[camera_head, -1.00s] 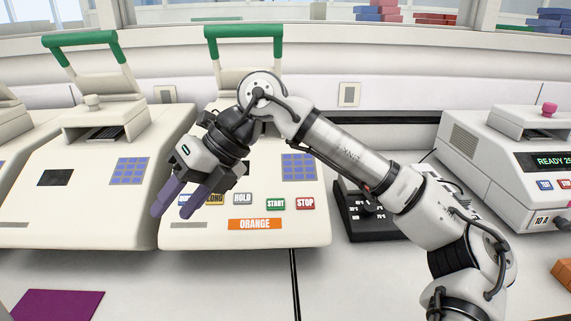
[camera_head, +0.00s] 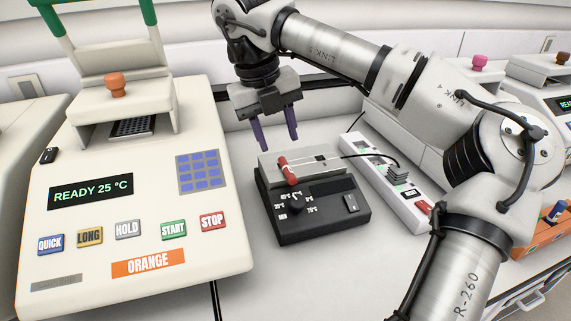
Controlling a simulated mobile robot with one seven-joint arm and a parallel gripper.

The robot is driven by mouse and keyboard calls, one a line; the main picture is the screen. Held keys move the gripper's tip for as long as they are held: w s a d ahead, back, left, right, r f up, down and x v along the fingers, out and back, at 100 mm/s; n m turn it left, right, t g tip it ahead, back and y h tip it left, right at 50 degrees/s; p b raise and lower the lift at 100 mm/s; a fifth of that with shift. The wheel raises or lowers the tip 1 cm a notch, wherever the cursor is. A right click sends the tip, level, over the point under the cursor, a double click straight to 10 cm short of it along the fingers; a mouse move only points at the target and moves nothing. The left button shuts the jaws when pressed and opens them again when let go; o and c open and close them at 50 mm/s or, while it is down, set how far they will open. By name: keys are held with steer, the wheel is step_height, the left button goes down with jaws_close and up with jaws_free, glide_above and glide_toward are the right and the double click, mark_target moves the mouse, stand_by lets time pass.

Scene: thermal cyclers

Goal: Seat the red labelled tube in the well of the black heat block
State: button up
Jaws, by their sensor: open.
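The black heat block (camera_head: 318,213) stands on the bench right of the orange-labelled cycler, with a grey metal plate (camera_head: 318,160) on top. A red tube (camera_head: 289,171) lies on its side across the left part of the plate. No label on it can be made out at this size. My gripper (camera_head: 276,143) is open and empty, pointing down above and behind the plate, its two purple fingers apart and clear of the tube. I cannot make out the well clearly; a small dark spot shows on the plate.
The ORANGE thermal cycler (camera_head: 225,250) stands at left, its screen reading READY 25 °C. A white power strip (camera_head: 376,181) with a black plug and cable lies right of the block. An orange rack (camera_head: 540,240) sits at far right. Bench in front of the block is clear.

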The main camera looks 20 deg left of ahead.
mark_target(292, 178)
steer(key=x, duration=0.4)
steer(key=f, duration=0.1)
steer(key=d+f+p, duration=0.1)
steer(key=f+p, duration=0.1)
steer(key=f, duration=0.1)
steer(key=shift+d, duration=0.35)
steer(key=shift+f, duration=0.5)
jaws_close()
